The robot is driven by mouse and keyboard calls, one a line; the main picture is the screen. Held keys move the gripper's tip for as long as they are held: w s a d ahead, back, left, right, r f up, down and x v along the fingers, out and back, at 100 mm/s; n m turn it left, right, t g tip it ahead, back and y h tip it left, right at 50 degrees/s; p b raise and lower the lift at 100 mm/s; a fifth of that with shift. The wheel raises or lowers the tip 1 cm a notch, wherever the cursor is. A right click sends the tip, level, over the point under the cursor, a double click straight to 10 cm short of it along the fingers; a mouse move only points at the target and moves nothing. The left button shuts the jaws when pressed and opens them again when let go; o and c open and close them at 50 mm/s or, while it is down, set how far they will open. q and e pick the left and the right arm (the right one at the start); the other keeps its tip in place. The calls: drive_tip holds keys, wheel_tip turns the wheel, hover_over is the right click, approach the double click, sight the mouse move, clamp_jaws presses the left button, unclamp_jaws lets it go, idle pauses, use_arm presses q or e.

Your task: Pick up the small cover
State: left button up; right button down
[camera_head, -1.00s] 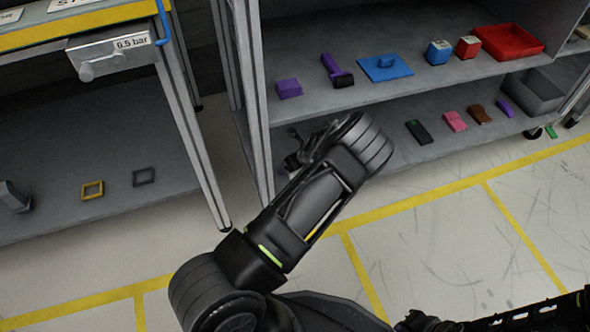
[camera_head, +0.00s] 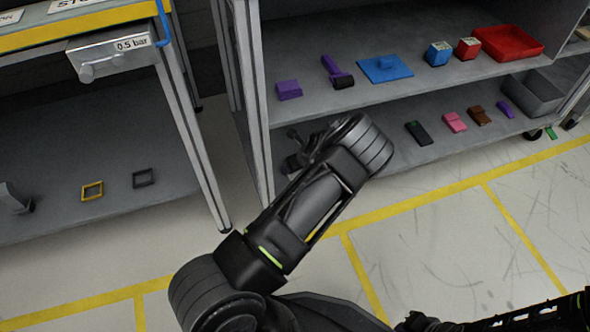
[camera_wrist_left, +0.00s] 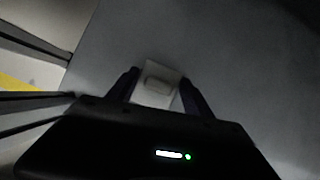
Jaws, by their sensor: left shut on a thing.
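The small cover (camera_wrist_left: 157,84) is a pale, roughly square piece with a raised grip on top, seen in the left wrist view. My left gripper (camera_wrist_left: 160,88) is shut on it, with one dark finger on each side. In the head view my left arm reaches to the lower shelf at its left end, and the cover is hidden there behind my wrist. My right gripper (camera_head: 428,322) is at the bottom edge of the head view, dark and partly cut off; its fingers cannot be made out.
The upper shelf holds a purple block (camera_head: 289,90), a blue plate (camera_head: 385,70) and a red tray (camera_head: 508,44). The lower shelf holds a black item (camera_head: 418,133), a pink item (camera_head: 454,122) and a grey bin (camera_head: 535,95). A shelf post (camera_head: 257,110) stands beside my left wrist.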

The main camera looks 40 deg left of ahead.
use_arm(q)
drive_tip(key=shift+c, duration=1.4)
drive_tip(key=shift+r, duration=0.15)
drive_tip(key=shift+c, duration=0.8)
drive_tip(key=shift+r, duration=0.2)
drive_tip(key=shift+c, duration=0.7)
drive_tip(key=shift+r+p, duration=0.3)
drive_tip(key=shift+p, duration=0.1)
wheel_tip(320, 180, up, 3)
drive_tip(key=shift+d+f+p, duration=0.1)
drive_tip(key=shift+d+p, duration=0.05)
drive_tip(key=shift+p, duration=0.75)
drive_tip(key=shift+s+d+f+p, duration=0.1)
drive_tip(key=shift+s+d+p, duration=0.9)
drive_tip(key=shift+d, duration=1.7)
drive_tip(key=shift+s+d+f+p, duration=0.1)
drive_tip(key=shift+s+d+p, duration=0.4)
drive_tip(key=shift+s+d, duration=1.55)
drive_tip(key=shift+s+d+f+p, duration=0.1)
drive_tip(key=shift+s+d+p, duration=0.55)
drive_tip(key=shift+d, duration=2.7)
drive_tip(key=shift+w, duration=0.15)
